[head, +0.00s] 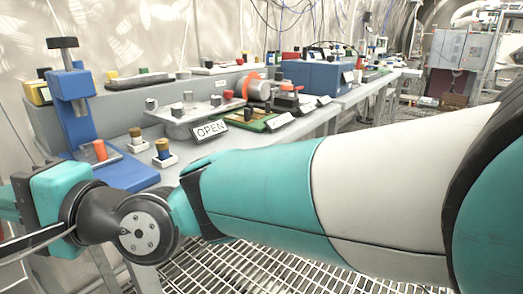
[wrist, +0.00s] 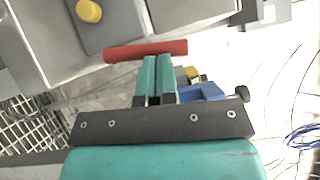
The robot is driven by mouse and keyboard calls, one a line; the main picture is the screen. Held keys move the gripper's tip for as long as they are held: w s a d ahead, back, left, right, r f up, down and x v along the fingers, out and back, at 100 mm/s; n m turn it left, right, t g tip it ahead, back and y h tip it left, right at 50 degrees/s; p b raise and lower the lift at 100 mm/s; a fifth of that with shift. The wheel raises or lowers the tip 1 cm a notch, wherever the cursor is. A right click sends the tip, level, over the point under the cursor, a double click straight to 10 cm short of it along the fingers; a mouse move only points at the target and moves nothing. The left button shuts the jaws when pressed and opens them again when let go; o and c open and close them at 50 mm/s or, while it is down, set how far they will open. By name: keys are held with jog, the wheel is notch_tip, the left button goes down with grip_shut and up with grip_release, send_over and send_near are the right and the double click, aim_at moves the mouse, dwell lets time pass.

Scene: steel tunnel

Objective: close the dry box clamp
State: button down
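In the wrist view a red bar-shaped handle (wrist: 145,50) lies across the front of a grey box (wrist: 40,40), which I take to be the dry box and its clamp. A yellow round knob (wrist: 89,11) sits on a raised grey part of the box. My gripper (wrist: 157,59) has its two teal fingers side by side, almost touching, with their tips at the lower edge of the red handle. I cannot tell whether they touch it. Nothing shows between the fingers. In the head view my fingers are out of frame at the left, and I cannot make out the box.
In the head view a blue press stand (head: 72,100) stands on the bench near my wrist. Small blocks, an "OPEN" sign (head: 210,129) and a blue box (head: 318,76) line the bench. Grating floor (head: 240,272) lies below. Loose blue cables (wrist: 305,137) show in the wrist view.

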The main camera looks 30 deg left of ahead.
jog(key=shift+s+a+r+p, duration=0.1)
jog(key=shift+s+r+p, duration=0.15)
jog(key=shift+p, duration=0.35)
dwell(0.3)
